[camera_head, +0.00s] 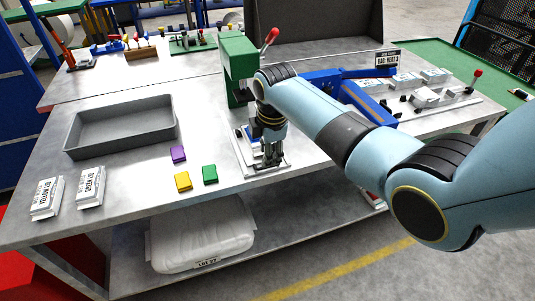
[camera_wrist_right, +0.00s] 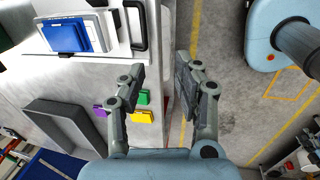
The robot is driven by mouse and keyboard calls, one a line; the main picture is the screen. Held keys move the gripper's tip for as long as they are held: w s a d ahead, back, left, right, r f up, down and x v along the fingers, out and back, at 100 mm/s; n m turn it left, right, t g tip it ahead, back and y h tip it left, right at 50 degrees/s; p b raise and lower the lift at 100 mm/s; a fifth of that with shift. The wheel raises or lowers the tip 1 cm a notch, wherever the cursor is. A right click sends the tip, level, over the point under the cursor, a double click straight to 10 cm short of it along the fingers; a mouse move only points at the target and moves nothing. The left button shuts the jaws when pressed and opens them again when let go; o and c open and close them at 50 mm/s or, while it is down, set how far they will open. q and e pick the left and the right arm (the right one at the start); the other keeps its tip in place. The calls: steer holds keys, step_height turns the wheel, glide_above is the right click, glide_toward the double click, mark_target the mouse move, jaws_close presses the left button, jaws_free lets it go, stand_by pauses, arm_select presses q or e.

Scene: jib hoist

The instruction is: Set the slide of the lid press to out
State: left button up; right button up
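The lid press (camera_head: 238,60) stands at the bench's front middle, with a green frame and a red-knobbed lever (camera_head: 270,38). Its pale base (camera_head: 278,168) reaches toward the bench's front edge. In the right wrist view a white plate carries a blue block (camera_wrist_right: 66,36), and a black bar handle (camera_wrist_right: 139,24) lies at the plate's edge. My right gripper (camera_head: 268,158) points down over the front of the press and partly hides the slide. In the wrist view its fingers (camera_wrist_right: 158,70) are apart and empty, just short of the handle. My left gripper is not in view.
Purple (camera_head: 178,153), yellow (camera_head: 183,181) and green (camera_head: 210,174) blocks lie left of the press. A grey tray (camera_head: 120,125) and two labelled lid packs (camera_head: 90,187) are further left. A blue fixture (camera_head: 345,85) stands right, behind my arm. Free floor lies before the bench.

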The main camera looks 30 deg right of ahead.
steer(key=shift+s+r, duration=0.2)
steer(key=shift+r, duration=0.75)
steer(key=shift+s+r, duration=0.15)
steer(key=shift+r, duration=0.75)
step_height(320, 180, up, 12)
steer(key=s, duration=0.2)
steer(key=shift+s+a+f, duration=0.15)
steer(key=shift+a, duration=0.2)
